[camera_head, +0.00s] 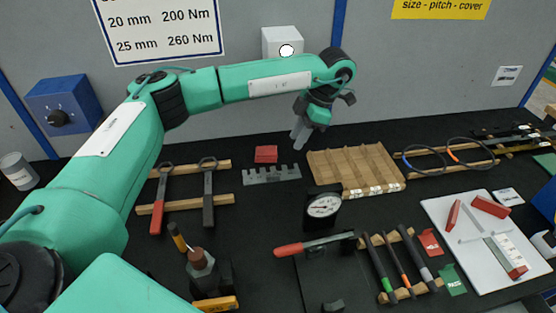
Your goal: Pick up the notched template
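The notched template (272,175) is a flat grey strip with square notches along its upper edge. It lies on the black bench top, left of the slotted wooden rack and just in front of a small red block. My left gripper (298,142) hangs from the arm that comes in from the left. It points down behind the template and a little to its right, apart from it in the picture. The fingers look small and overlap, so I cannot tell whether they are open or shut. I see nothing held. My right gripper is not in view.
A red block (266,154) lies close behind the template. A wooden rack (350,166) stands to its right, two wrenches (208,195) on wooden strips to its left. A dial gauge (323,206) stands in front right. A grey wall panel (405,60) rises behind the bench.

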